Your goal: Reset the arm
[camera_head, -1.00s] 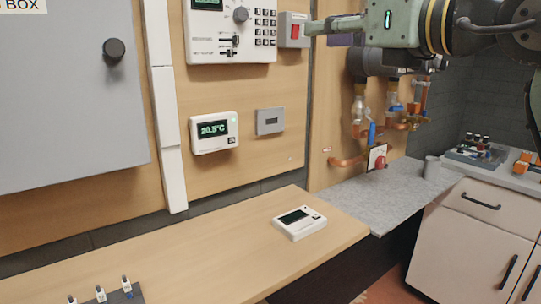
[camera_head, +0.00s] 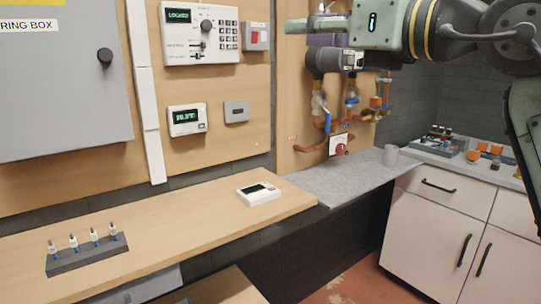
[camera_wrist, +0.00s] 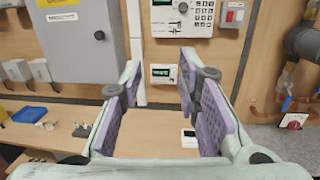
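My gripper (camera_wrist: 157,75) is open and empty in the wrist view, its two purple-padded fingers spread wide apart. It faces the wooden wall panel, with the white thermostat (camera_wrist: 161,71) seen between the fingers and nothing touching them. In the head view, my gripper (camera_head: 310,30) is at the upper right, in front of the wall and well above the worktop. My arm (camera_head: 440,35) reaches in from the right edge. The fingertips are hard to make out there.
A white keypad controller (camera_head: 200,33) reading LOCKED and a grey box (camera_head: 60,80) are on the wall. Copper pipes and valves (camera_head: 328,110) stand behind my gripper. A white handheld device (camera_head: 259,193) and a dark rack (camera_head: 88,253) sit on the wooden worktop (camera_head: 190,225), otherwise mostly clear.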

